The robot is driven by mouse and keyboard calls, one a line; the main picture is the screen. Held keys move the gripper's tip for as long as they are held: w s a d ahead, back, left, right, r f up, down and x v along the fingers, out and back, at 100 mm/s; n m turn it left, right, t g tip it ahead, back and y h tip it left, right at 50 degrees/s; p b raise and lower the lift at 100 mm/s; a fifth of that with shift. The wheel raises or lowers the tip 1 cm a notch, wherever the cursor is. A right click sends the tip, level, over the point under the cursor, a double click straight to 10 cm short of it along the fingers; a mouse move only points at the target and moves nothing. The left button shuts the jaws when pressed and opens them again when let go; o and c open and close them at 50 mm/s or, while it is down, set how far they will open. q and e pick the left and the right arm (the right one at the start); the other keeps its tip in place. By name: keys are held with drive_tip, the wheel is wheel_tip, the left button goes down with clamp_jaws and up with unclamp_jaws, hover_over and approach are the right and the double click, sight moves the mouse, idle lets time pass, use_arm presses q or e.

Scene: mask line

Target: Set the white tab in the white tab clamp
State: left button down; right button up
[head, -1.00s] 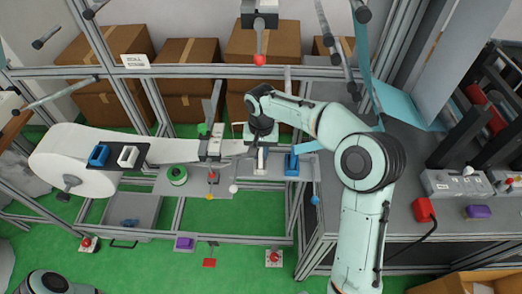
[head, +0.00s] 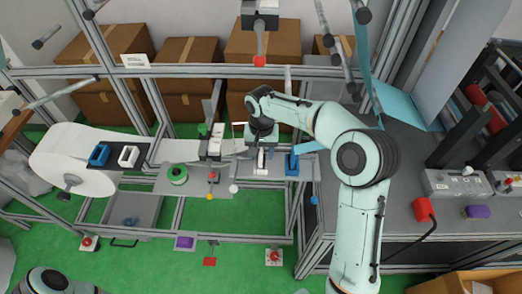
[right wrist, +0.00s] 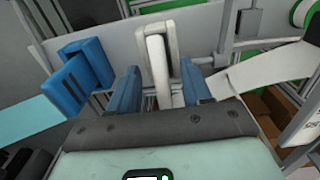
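The white tab clamp (head: 262,159) stands upright on the grey plate, just below my right gripper (head: 263,143) in the head view. In the right wrist view the white clamp (right wrist: 157,60) shows between and beyond the two blue fingers of my right gripper (right wrist: 160,88). The fingers are apart, with no object visibly pinched between them. A white strip (right wrist: 268,70), perhaps bearing the white tab, runs from the right edge to beside the right finger. I cannot tell the tab itself apart. My left gripper is out of view.
A blue clamp (head: 292,165) stands right of the white one, with a light blue strip (right wrist: 25,122) beside it. The white roll (head: 72,165) is at the left. A post (head: 215,140) stands left of my right gripper. Frame rails cross behind.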

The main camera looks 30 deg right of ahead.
sight(261, 150)
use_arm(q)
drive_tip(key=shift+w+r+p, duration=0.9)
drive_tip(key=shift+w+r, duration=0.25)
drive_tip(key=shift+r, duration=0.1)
use_arm(e)
wheel_tip(261, 150, up, 12)
drive_tip(key=shift+r, duration=0.15)
